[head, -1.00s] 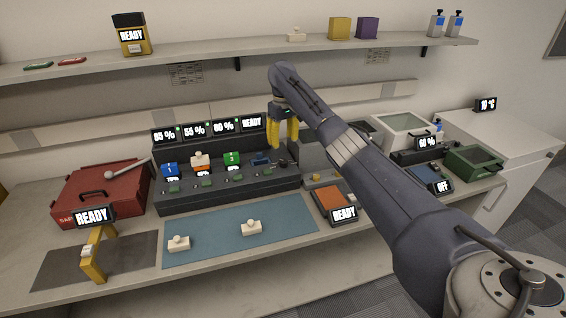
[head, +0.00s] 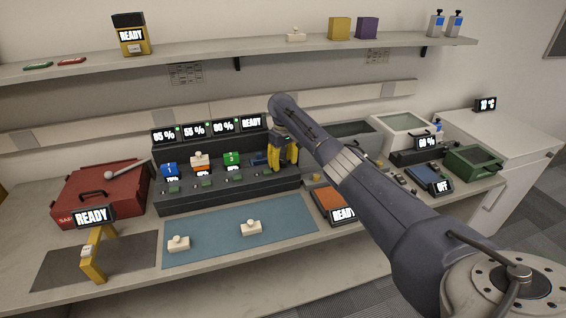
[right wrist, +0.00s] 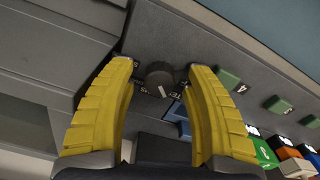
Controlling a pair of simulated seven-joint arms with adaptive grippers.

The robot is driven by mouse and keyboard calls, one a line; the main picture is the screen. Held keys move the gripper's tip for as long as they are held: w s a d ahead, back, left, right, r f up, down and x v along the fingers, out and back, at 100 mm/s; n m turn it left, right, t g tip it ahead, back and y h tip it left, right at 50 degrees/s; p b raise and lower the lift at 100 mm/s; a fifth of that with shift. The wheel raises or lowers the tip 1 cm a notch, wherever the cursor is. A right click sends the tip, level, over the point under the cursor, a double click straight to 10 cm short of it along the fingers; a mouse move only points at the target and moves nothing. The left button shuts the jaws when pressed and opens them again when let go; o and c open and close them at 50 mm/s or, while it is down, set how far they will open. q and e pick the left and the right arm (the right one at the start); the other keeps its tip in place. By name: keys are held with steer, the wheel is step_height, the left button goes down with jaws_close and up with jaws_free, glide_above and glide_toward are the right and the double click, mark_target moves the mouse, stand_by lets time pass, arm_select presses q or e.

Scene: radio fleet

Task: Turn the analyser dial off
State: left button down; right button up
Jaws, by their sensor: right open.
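The analyser dial (right wrist: 159,74) is a dark round knob on the grey console, seen in the right wrist view. It has a pale mark at its lower edge and partly covered lettering around it. My right gripper (right wrist: 162,70) is open, with its yellow fingertips on either side of the dial. I cannot tell whether they touch it. In the head view my right gripper (head: 284,166) is at the right end of the console (head: 220,188) and hides the dial. My left gripper is not in view.
An orange-topped unit (head: 334,200) reading READY lies in front to the right. A blue mat (head: 215,240) lies in front.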

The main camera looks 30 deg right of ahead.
steer(key=shift+o, duration=0.2)
jaws_close()
steer(key=shift+r+n, duration=0.1)
steer(key=shift+n, duration=0.2)
steer(key=n, duration=0.4)
steer(key=shift+a+n, duration=0.1)
steer(key=shift+n, duration=2)
steer(key=shift+c, duration=1.9)
jaws_free()
steer(key=shift+w+a, duration=0.1)
steer(key=o, duration=0.3)
